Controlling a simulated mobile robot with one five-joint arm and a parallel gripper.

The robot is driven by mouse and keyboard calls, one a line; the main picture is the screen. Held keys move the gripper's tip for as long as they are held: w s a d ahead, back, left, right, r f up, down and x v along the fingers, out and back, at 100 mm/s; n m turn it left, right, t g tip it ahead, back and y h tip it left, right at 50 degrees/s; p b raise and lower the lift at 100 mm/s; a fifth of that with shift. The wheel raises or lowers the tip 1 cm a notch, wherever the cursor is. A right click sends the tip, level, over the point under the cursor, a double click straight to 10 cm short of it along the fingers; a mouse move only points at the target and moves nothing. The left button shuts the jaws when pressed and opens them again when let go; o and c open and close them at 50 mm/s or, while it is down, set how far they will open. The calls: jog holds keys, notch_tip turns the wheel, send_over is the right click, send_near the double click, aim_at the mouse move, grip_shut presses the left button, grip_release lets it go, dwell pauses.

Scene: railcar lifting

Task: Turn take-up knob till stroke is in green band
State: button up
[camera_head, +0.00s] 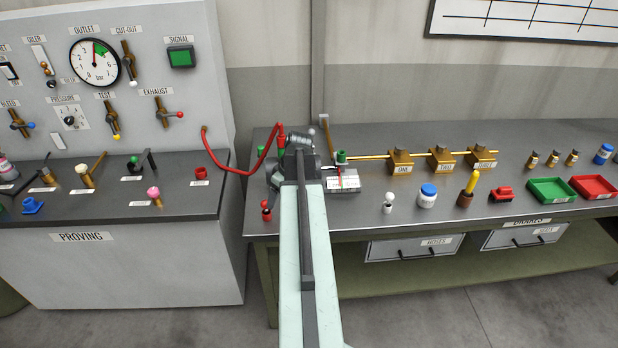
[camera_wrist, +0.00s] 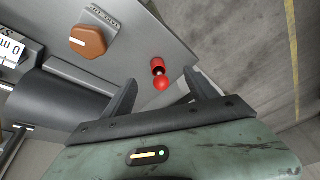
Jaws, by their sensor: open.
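In the wrist view, an orange-brown hexagonal knob (camera_wrist: 88,40) with a white index mark sits on the grey bench top, up and left of my gripper (camera_wrist: 161,80). I take it to be the take-up knob. My gripper is open, its two dark fingers spread, and apart from the knob. A corner of a white scale plate marked "0 mm" (camera_wrist: 10,47) shows at the left edge. In the head view the scale plate (camera_head: 343,183) lies just right of my arm. My arm hides the knob there, and the stroke reading and green band are too small to tell.
A red ball-topped fitting (camera_wrist: 161,82) shows between my fingertips in the wrist view, near the bench edge. A dark cylinder (camera_wrist: 52,106) lies left of my fingers. A red hose (camera_head: 228,172) runs to the proving panel. Brass blocks (camera_head: 400,164) and trays (camera_head: 552,190) stand right.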

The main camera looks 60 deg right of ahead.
jog(key=s+d+r+p, duration=0.1)
jog(key=s+d+r, duration=0.1)
jog(key=s+d, duration=0.7)
jog(key=shift+t+h, duration=0.3)
jog(key=shift+h, duration=0.1)
jog(key=b+x, duration=0.7)
jog(key=x, duration=0.1)
jog(key=shift+d, duration=0.1)
jog(key=shift+r, duration=0.1)
jog(key=c, duration=1.3)
jog(key=shift+c, duration=0.2)
